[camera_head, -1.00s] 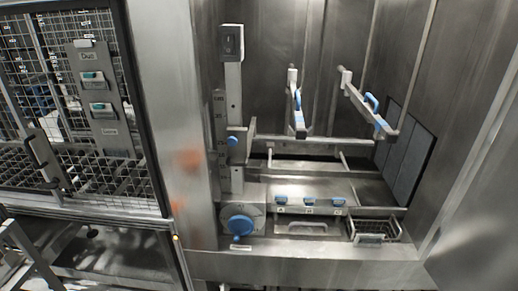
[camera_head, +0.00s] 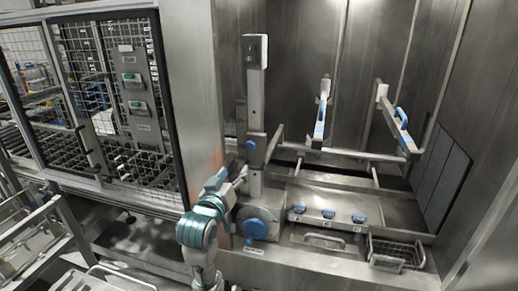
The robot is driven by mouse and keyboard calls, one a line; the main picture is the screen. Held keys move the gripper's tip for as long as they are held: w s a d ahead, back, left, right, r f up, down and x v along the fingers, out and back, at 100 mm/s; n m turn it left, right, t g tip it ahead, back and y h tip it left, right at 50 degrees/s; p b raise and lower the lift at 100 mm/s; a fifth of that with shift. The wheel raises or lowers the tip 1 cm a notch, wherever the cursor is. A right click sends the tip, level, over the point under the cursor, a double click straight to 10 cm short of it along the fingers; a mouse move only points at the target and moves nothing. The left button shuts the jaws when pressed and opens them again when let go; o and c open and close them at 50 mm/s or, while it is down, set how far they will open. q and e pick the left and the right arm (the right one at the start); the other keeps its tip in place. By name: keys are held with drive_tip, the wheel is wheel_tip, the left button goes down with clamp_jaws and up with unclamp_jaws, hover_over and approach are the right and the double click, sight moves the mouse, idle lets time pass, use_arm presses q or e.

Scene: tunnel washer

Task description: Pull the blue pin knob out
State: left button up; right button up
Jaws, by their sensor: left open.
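The blue pin knob (camera_head: 250,146) is a small round knob on the side of the upright grey post (camera_head: 256,105), low on the post. A larger blue rotary knob (camera_head: 260,221) sits below it on the front panel. My left gripper (camera_head: 239,176) is open and empty, just below and to the left of the pin knob. It appears apart from the knob, and its fingers point up and right toward the post. My left arm partly covers the panel left of the rotary knob. My right gripper is not in view.
Two rails with blue handles (camera_head: 403,118) rise on the right inside the steel bay. Three small blue latches (camera_head: 328,214) line a shelf, with a wire basket (camera_head: 395,255) to their right. A steel column (camera_head: 195,85) and mesh cage door (camera_head: 125,95) stand on the left.

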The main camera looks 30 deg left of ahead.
sight(250, 147)
use_arm(q)
drive_tip(key=p+x, duration=0.2)
drive_tip(key=x, duration=1.4)
drive_tip(key=shift+s+a+f, duration=0.1)
drive_tip(key=shift+a, duration=0.1)
drive_tip(key=shift+w, duration=0.5)
